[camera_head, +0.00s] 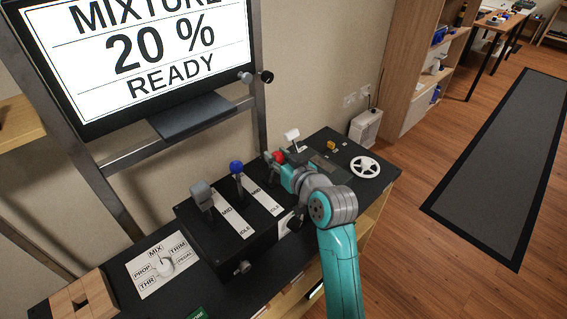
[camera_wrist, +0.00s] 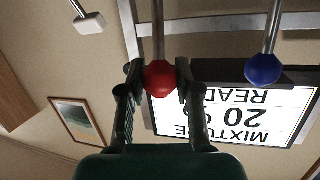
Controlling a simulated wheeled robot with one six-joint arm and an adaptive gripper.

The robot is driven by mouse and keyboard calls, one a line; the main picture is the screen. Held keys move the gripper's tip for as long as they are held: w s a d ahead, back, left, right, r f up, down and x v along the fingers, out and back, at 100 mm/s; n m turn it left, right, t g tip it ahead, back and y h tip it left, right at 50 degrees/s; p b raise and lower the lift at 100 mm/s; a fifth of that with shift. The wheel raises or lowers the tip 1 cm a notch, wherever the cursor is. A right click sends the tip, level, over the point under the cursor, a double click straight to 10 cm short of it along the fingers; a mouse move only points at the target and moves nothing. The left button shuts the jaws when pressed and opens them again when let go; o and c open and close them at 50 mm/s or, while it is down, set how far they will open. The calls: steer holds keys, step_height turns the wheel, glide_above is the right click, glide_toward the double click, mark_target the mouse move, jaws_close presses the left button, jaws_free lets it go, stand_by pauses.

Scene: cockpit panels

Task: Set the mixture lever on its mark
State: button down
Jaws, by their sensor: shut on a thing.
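The red-knobbed mixture lever (camera_head: 278,157) stands at the right end of the black lever box (camera_head: 245,247). In the wrist view its red knob (camera_wrist: 159,78) sits between the two fingers of my gripper (camera_wrist: 160,92), which is shut on it. In the head view my gripper (camera_head: 283,168) reaches the knob from the right and hides part of the lever and its scale. A screen (camera_head: 150,60) above reads MIXTURE, 20 %, READY; it shows upside down in the wrist view (camera_wrist: 235,115).
A blue-knobbed lever (camera_head: 237,168) and a grey-handled lever (camera_head: 202,193) stand left of the red one. A selector plate (camera_head: 148,283) with a white knob lies to the left. A white wheel (camera_head: 365,167) and a white-handled lever (camera_head: 291,135) are to the right.

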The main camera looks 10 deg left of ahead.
steer(key=shift+w+a+r+g+h, duration=0.2)
steer(key=shift+w+a+g+h, duration=0.1)
steer(key=shift+w+a, duration=0.15)
steer(key=shift+w+a+r+g+h, duration=0.15)
steer(key=shift+w+a+g+h, duration=0.15)
steer(key=shift+a, duration=0.2)
steer(key=shift+w+a, duration=0.5)
steer(key=shift+a, duration=0.1)
steer(key=c, duration=0.8)
jaws_free()
steer(key=v, duration=1.2)
